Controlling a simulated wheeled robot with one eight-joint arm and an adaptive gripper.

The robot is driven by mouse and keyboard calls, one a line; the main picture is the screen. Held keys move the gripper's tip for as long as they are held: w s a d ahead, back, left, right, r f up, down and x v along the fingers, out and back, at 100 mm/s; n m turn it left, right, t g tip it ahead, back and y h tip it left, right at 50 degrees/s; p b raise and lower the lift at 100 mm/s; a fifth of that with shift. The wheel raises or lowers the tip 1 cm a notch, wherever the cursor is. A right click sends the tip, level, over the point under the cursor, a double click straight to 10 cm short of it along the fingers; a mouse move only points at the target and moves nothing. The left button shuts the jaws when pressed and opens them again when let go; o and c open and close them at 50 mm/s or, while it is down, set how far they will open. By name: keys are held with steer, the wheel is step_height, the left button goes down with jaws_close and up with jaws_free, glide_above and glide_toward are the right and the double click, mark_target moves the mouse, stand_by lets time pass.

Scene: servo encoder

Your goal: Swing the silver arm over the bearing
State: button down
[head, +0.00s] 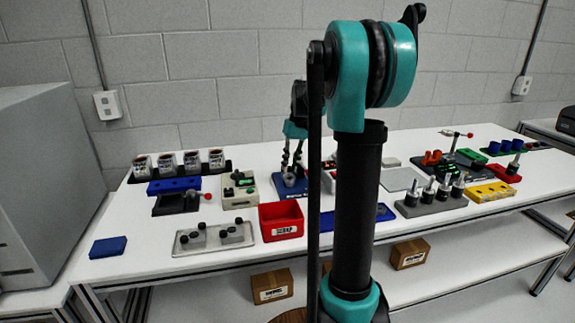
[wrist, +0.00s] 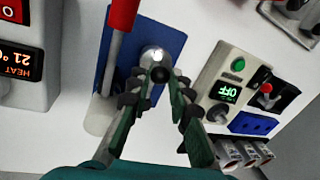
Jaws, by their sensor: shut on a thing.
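The silver arm (wrist: 110,65) appears in the wrist view as a grey rod with a red grip (wrist: 122,15). It runs along the left part of a blue base (wrist: 138,35), beside a pale round post (wrist: 98,115). A bright silver round part (wrist: 156,54), perhaps the bearing, sits on the blue base to the right of the rod, apart from it. My gripper (wrist: 157,84) is shut on a small black knob (wrist: 160,75) at this part. The fingers hide some of it. In the head view my gripper (head: 293,165) points down over the blue base (head: 290,189).
A heater box (wrist: 20,60) reading 21 °C stands left in the wrist view. A control box (wrist: 222,85) reading OFF stands right. In the head view a red bin (head: 281,222) is in front, and holders with parts fill the white table (head: 150,240).

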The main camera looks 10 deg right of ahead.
steer(key=shift+d+n, duration=0.2)
steer(key=shift+n, duration=0.1)
steer(key=c, duration=1.4)
jaws_free()
steer(key=shift+o, duration=0.2)
step_height(320, 180, up, 12)
steer(key=d, duration=0.2)
steer(key=shift+w, duration=0.3)
steer(key=shift+d+f, duration=0.1)
steer(key=shift+d, duration=0.05)
